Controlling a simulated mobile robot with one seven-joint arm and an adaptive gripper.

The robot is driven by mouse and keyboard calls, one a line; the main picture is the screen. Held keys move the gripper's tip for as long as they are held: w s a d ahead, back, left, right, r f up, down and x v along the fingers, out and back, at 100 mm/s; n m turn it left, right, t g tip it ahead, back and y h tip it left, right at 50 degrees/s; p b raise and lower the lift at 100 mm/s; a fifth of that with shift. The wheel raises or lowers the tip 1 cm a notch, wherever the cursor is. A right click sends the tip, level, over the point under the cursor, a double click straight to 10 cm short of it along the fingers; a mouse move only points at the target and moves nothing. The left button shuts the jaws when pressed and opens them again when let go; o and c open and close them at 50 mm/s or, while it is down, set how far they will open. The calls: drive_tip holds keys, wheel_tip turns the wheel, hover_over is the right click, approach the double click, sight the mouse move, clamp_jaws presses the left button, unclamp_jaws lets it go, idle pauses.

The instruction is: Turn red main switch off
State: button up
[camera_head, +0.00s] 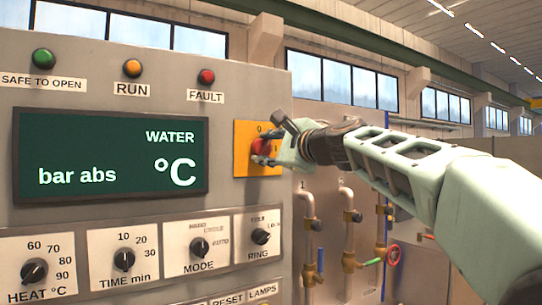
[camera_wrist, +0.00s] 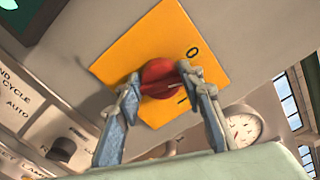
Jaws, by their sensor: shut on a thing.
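The red main switch (camera_head: 259,146) sits on a yellow plate (camera_head: 242,165) at the right edge of the control panel. In the wrist view the red knob (camera_wrist: 157,72) is in the middle of the tilted yellow plate (camera_wrist: 120,62), with a "0" mark on the plate. My gripper (camera_head: 268,150) reaches in from the right, in front of the plate. In the wrist view its two fingers (camera_wrist: 160,84) close on the knob from both sides. The fingers hide part of the knob, so its exact turn position is hard to tell.
A dark green display (camera_head: 110,155) is left of the switch, with green, orange and red lamps above. Black knobs (camera_head: 260,236) line the panel below. Pipes with valves (camera_head: 347,235) stand to the right under my arm. A round gauge (camera_wrist: 242,128) shows in the wrist view.

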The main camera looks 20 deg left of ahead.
drive_tip(key=shift+n+b, duration=1.1)
drive_tip(key=shift+n, duration=1.2)
drive_tip(key=o, duration=1.2)
drive_tip(key=shift+c, duration=0.2)
drive_tip(key=shift+f, duration=0.1)
drive_tip(key=v, duration=0.7)
drive_tip(key=shift+s+d, duration=0.15)
drive_tip(key=shift+s, duration=0.05)
